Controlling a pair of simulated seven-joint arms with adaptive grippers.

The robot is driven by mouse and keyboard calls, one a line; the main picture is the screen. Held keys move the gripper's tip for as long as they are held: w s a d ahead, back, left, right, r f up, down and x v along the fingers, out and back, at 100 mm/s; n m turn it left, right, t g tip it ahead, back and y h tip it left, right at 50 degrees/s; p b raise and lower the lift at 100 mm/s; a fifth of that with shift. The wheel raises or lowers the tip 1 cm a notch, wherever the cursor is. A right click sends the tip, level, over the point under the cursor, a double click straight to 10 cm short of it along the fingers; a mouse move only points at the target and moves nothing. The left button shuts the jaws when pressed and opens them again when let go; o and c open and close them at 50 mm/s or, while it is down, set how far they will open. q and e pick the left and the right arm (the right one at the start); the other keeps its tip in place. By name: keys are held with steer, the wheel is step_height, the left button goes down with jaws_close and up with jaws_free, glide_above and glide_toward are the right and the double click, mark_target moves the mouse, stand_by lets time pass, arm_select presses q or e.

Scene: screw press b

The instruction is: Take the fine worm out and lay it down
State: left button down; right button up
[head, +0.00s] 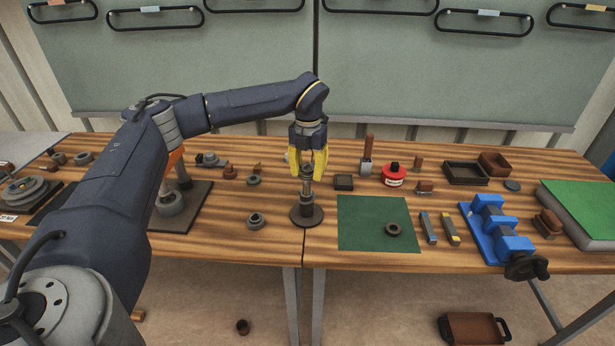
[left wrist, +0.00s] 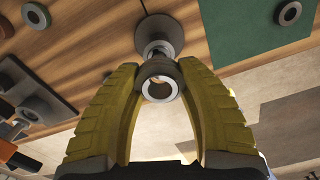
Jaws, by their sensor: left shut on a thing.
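My left gripper (head: 308,174) points straight down with its yellow fingers shut on an upright grey cylindrical part, which I take to be the fine worm (head: 307,183). In the left wrist view the fingertips (left wrist: 158,76) close around it, and its pale, hollow round end (left wrist: 159,89) faces the camera. Below it is a dark stand with a round base (head: 306,216), which also shows in the left wrist view (left wrist: 172,33). The part is in line with the stand; I cannot tell whether it is still seated in it. My right gripper is not in view.
A green mat (head: 362,224) with a dark ring (head: 393,229) lies right of the stand. A blue vise (head: 491,226) stands farther right. A loose dark ring (head: 256,221) lies to the left. Bare wood shows around the stand.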

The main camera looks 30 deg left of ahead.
arm_select(q)
steer(key=shift+s+r, duration=0.1)
steer(key=shift+r, duration=1.05)
